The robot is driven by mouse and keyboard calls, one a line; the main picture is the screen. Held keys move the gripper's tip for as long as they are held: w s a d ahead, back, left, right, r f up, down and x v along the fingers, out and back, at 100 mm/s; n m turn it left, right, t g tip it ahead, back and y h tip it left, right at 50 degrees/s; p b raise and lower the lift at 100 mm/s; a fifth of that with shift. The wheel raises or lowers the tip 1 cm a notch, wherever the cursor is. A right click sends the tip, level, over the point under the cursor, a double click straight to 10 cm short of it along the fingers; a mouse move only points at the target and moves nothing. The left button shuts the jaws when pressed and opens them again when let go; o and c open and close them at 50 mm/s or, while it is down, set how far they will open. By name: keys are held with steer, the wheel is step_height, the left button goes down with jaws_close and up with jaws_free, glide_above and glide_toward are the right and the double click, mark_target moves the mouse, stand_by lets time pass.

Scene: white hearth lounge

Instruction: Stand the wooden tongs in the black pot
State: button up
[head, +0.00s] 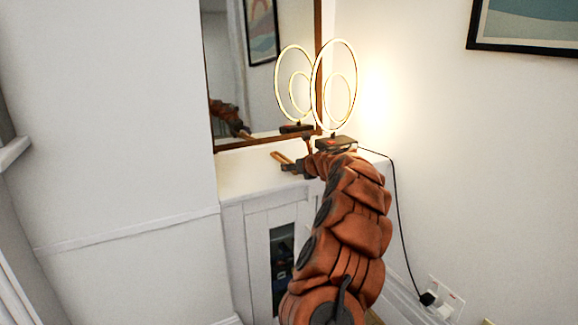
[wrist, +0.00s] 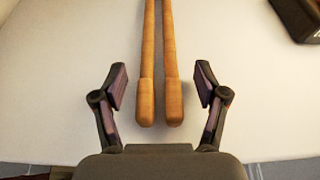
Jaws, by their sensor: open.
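The wooden tongs (wrist: 147,75) lie on the white cabinet top, their two rounded ends between my gripper's fingers in the wrist view. Their far part runs out of the top of that view. In the head view a short piece of the tongs (head: 281,157) shows beside my gripper (head: 299,167). My gripper (wrist: 161,84) is open, with one finger on each side of the tongs and a gap on both sides. I cannot make out the black pot in either view.
A lit ring lamp (head: 336,143) stands on the white cabinet top (head: 240,178), close to my wrist. A dark block, probably its base, shows in the wrist view (wrist: 300,16). A brown-framed mirror (head: 265,70) rises behind. The lamp cord (head: 396,205) hangs at the right.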

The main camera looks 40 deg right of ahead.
steer(key=shift+w, duration=0.25)
steer(key=shift+c, duration=0.2)
jaws_close()
stand_by(0.3)
steer(key=shift+r, duration=0.1)
step_height(320, 180, up, 4)
steer(key=shift+d+f+p, duration=0.1)
steer(key=shift+f+p, duration=0.1)
steer(key=shift+p, duration=0.7)
steer(key=s+a+r+p, duration=0.1)
steer(key=s+a, duration=0.9)
steer(key=s, duration=0.2)
steer(key=shift+s+a+r, duration=0.15)
